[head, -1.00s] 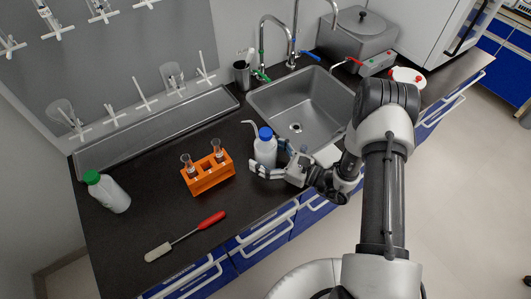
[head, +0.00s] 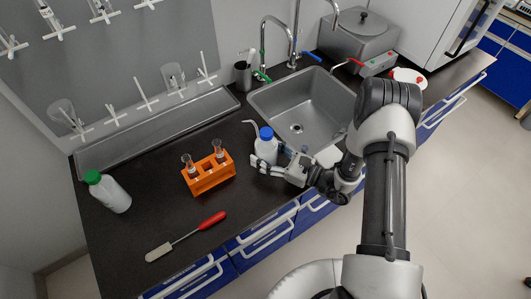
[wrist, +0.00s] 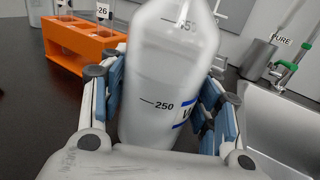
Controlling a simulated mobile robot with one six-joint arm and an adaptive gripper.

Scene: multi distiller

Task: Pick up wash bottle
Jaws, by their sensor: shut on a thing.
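The wash bottle (head: 265,149) is white with a blue cap and a thin bent spout. It stands nearly upright by the front left of the sink, and I cannot tell whether its base touches the counter. My gripper (head: 267,161) is shut on its body from the right. In the wrist view the bottle (wrist: 158,95) fills the space between the fingers of my gripper (wrist: 160,105), with blue pads along both sides. Its graduation marks show, including 250. The cap and the base are out of that view.
An orange rack (head: 209,177) with glass tubes stands just left of the bottle.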

